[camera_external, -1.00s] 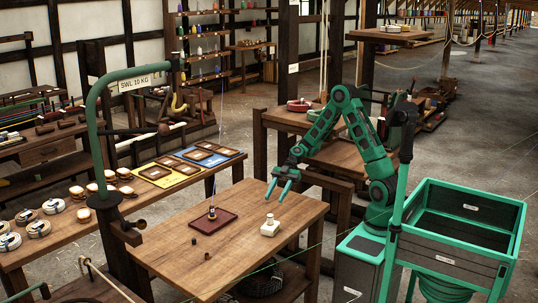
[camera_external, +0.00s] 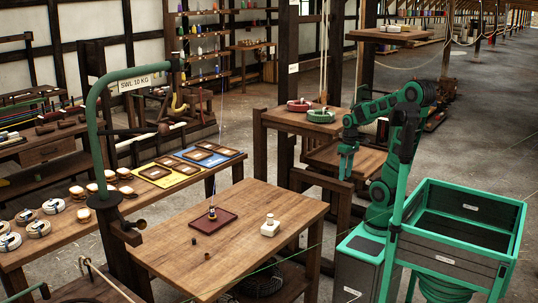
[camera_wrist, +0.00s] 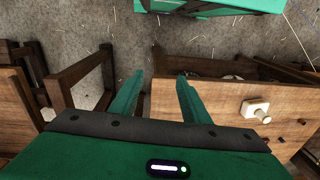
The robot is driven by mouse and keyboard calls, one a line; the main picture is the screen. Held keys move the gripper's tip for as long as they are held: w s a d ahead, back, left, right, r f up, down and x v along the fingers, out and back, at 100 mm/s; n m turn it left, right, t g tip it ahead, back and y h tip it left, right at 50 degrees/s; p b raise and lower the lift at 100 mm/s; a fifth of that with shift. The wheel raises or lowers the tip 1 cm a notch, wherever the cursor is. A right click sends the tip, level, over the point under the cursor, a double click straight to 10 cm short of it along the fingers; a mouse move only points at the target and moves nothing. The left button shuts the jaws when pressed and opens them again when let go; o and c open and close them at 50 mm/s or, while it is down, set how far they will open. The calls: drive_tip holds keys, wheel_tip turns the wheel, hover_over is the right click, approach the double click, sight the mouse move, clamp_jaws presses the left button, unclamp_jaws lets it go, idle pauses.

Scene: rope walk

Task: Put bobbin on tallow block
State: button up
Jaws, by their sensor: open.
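The tallow block (camera_external: 270,229), a small pale block, sits on the wooden table right of its middle. The pale bobbin (camera_external: 270,217) stands upright on top of it. In the wrist view the block (camera_wrist: 250,106) and the bobbin (camera_wrist: 262,116) show at the right, the bobbin looking seated on the block. My gripper (camera_external: 346,168) is open and points down, beyond the table's right edge and well clear of both. In the wrist view its two fingers (camera_wrist: 160,79) stand apart with nothing between them.
A dark red tray (camera_external: 226,222) lies left of the block, with a small weight (camera_external: 212,213) hanging on a line over it. Two small dark pieces (camera_external: 194,241) lie nearby. A green cart (camera_external: 460,235) stands right of my base.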

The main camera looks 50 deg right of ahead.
drive_tip(key=s+d+r+m, duration=0.1)
drive_tip(key=s+d+m, duration=0.2)
drive_tip(key=s+m, duration=0.2)
drive_tip(key=s, duration=0.3)
drive_tip(key=shift+s+d+r+m+h, duration=0.15)
drive_tip(key=shift+d+r+m+h, duration=0.15)
drive_tip(key=shift+d+m, duration=0.1)
idle(0.6)
